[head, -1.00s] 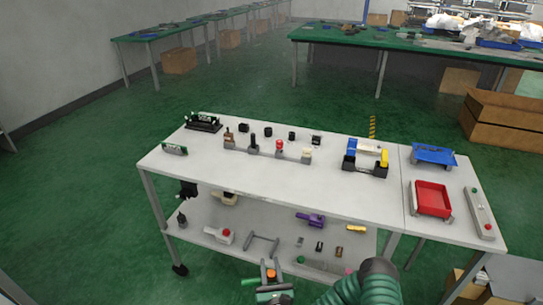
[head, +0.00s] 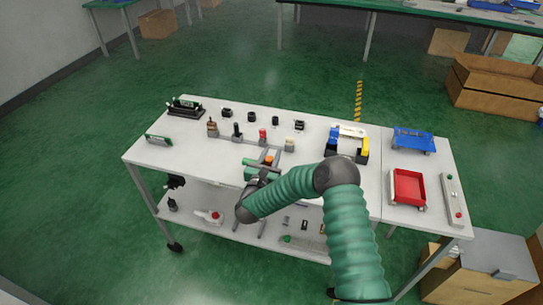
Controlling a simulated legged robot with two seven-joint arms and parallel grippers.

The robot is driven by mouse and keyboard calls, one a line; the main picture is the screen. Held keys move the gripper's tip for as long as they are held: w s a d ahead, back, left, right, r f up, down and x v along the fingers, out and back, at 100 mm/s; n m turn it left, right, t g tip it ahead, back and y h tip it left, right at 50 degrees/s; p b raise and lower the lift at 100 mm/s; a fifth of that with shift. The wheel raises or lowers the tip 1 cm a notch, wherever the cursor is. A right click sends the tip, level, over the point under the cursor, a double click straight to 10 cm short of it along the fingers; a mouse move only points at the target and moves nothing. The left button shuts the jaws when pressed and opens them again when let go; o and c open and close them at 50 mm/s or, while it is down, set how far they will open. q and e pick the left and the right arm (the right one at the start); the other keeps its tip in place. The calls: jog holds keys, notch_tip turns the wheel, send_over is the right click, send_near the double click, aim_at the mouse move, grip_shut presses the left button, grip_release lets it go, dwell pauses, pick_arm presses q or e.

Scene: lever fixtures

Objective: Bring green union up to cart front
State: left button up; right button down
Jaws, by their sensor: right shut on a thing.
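My right arm reaches in from the lower right over the white cart (head: 330,180). Its gripper (head: 262,174) is shut on the green union (head: 250,163), a small green piece with an orange part showing beside it. The union is above the near edge of the cart's top, around the middle of its length. The gripper and wrist hide part of the union, and I cannot tell whether it touches the cart top. My left gripper is not in view.
A row of lever fixtures (head: 237,134) stands just behind the gripper. A blue-and-yellow fixture (head: 347,145), red tray (head: 407,188) and blue tray (head: 413,141) are to the right. A green-faced block (head: 159,140) lies left. The cart's front-left top is clear.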

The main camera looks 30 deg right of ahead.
jog(key=shift+w+d, duration=0.3)
jog(key=shift+w, duration=0.2)
jog(key=shift+w+d, duration=0.25)
jog(key=shift+w, duration=0.25)
jog(key=shift+w+d+f, duration=0.1)
jog(key=shift+d+f, duration=0.05)
jog(key=shift+f, duration=0.8)
jog(key=shift+w+d+f, duration=0.1)
jog(key=shift+d+f, duration=0.05)
jog(key=shift+f, duration=0.75)
jog(key=c, duration=1.1)
grip_release()
